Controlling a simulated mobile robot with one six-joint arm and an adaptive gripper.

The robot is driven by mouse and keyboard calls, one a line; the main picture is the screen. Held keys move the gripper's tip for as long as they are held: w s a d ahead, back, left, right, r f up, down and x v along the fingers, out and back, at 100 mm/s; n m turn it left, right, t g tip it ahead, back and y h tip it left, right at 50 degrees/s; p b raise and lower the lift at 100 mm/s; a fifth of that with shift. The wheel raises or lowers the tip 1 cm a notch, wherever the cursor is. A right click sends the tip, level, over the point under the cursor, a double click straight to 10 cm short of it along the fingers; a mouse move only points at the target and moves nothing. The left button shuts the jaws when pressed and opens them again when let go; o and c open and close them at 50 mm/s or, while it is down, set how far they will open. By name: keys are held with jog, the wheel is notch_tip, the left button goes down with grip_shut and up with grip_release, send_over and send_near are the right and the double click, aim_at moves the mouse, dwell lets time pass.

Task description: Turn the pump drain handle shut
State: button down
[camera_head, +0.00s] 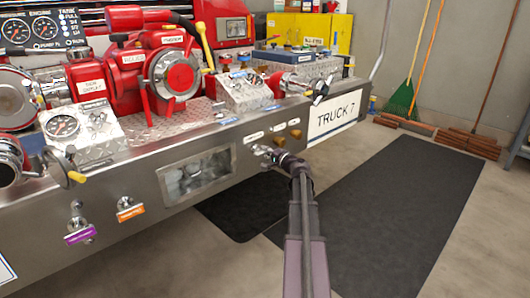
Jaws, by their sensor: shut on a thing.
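My gripper (268,154) is at the front face of the steel bumper, right of the recessed window. It is shut on a small handle, which I take to be the pump drain handle. The fingers hide most of that handle, so its angle cannot be told. A small white label (253,138) sits just above it, too small to read. My arm reaches up to it from the bottom of the picture.
Two brass knobs (287,137) sit close to the right of my gripper. Handles with purple (80,234) and orange (130,212) tags hang at the left. A red pump (160,75) stands on the bumper (230,137). Dark mats (400,210) cover clear floor at right.

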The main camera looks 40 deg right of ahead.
jog(key=shift+m, duration=0.4)
jog(key=c, duration=0.7)
grip_release()
jog(key=shift+s, duration=6)
jog(key=shift+w+a, duration=0.1)
